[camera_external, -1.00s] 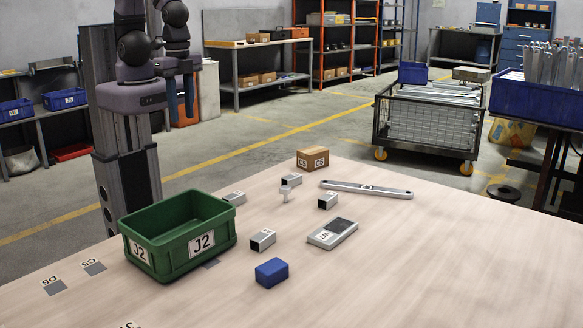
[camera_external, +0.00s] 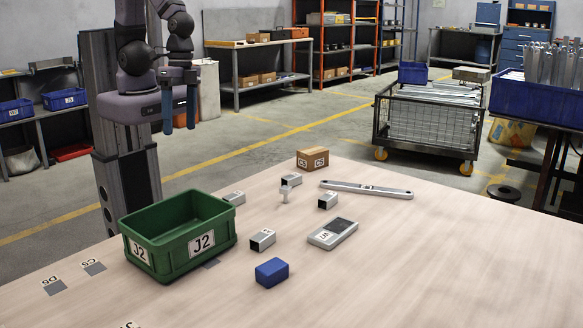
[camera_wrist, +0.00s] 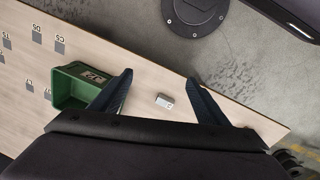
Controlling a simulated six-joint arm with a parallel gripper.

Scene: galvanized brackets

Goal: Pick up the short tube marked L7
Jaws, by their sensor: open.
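Several short grey metal tubes lie on the table: one by the green bin (camera_external: 234,198), one toward the back (camera_external: 292,180), one to the right (camera_external: 327,201) and one in front (camera_external: 262,240). Their labels are too small to read, so I cannot tell which is L7. My gripper (camera_external: 180,113) is open and empty, high above and behind the table's left side. In the wrist view its fingers (camera_wrist: 157,82) are spread, and one short tube (camera_wrist: 164,100) lies far below between them.
A green bin marked J2 (camera_external: 170,253) stands at left; it also shows in the wrist view (camera_wrist: 66,104). A blue block (camera_external: 271,272), a flat grey plate (camera_external: 333,233), a cardboard box (camera_external: 312,158), a long bar (camera_external: 366,189) and a small white piece (camera_external: 285,194) share the table. The right front is clear.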

